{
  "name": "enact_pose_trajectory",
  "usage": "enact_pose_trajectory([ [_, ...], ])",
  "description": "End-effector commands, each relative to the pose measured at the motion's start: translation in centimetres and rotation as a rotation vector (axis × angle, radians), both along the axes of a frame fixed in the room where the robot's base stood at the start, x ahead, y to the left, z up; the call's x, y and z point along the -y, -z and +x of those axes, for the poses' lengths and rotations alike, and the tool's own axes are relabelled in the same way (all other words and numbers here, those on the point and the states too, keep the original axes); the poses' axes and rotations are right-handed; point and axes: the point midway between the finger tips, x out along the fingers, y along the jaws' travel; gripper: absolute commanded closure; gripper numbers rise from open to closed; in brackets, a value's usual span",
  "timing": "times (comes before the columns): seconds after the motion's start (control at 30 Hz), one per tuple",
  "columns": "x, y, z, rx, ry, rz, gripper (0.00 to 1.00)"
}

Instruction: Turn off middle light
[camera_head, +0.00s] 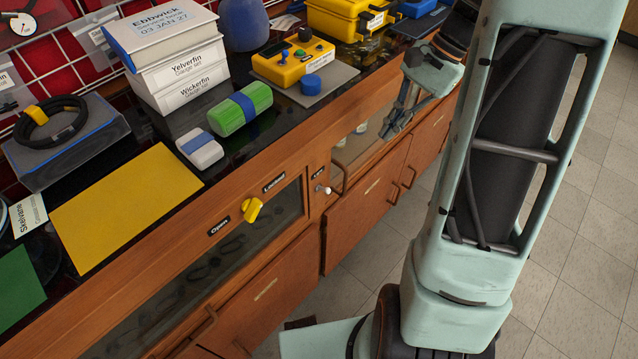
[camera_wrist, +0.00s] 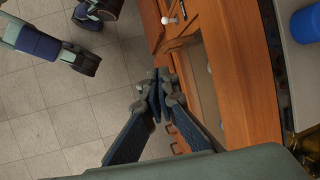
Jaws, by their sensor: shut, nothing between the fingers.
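A small white switch knob (camera_head: 323,190) sticks out of the wooden front rail, below a small black label that seems to read "Lamp". It also shows near the top of the wrist view (camera_wrist: 170,20). No lamp that I can identify is in view. My gripper (camera_head: 392,132) is shut and empty. It hangs in front of the cabinet, to the right of the knob and apart from it. In the wrist view the closed fingertips (camera_wrist: 158,88) are over the floor beside the wooden front, below the knob in the picture.
A yellow turn knob (camera_head: 252,210) sits left on the rail between black labels. A glass-fronted compartment (camera_head: 360,145) is beside the gripper. Wooden doors (camera_head: 365,205) with protruding handles are below. A yellow control box (camera_head: 292,62) stands on the counter. Tiled floor (camera_head: 560,240) lies in front.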

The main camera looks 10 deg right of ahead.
Motion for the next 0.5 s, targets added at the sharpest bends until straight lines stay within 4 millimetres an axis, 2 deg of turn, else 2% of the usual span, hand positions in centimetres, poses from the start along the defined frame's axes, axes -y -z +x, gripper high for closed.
enact_pose_trajectory([
  [0.2, -2.4, 0.6, -0.4, -0.030, -0.025, 0.088, 1.00],
  [0.5, -2.8, 0.5, -0.4, -0.035, -0.029, 0.102, 1.00],
])
